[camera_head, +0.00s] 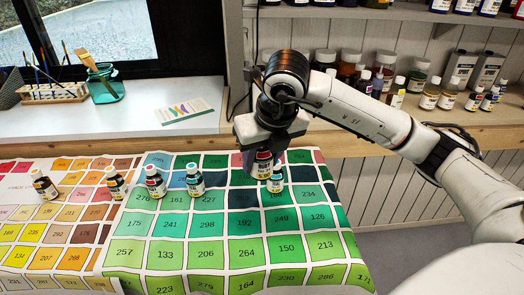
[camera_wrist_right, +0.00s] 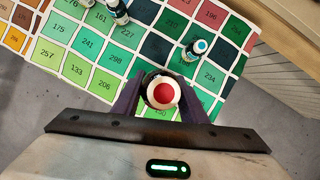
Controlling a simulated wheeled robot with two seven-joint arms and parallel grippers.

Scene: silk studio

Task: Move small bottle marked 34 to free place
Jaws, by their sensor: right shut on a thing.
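My right gripper (camera_head: 258,150) is shut on a small dark bottle (camera_head: 262,165) with a pale label, held above the green part of the printed colour sheet (camera_head: 180,255). In the right wrist view, the held bottle's red cap with a white rim (camera_wrist_right: 163,92) sits between the fingers. I cannot read for certain which bottle is marked 34. My left gripper is out of view.
Several small bottles stand on the sheet to the left: a white-capped one (camera_head: 43,185), another (camera_head: 115,184), a red-capped one (camera_head: 155,182) and a teal-capped one (camera_head: 195,180). The front green squares are bare. Shelves with bottles (camera_head: 420,75) and a white counter (camera_head: 140,125) lie behind.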

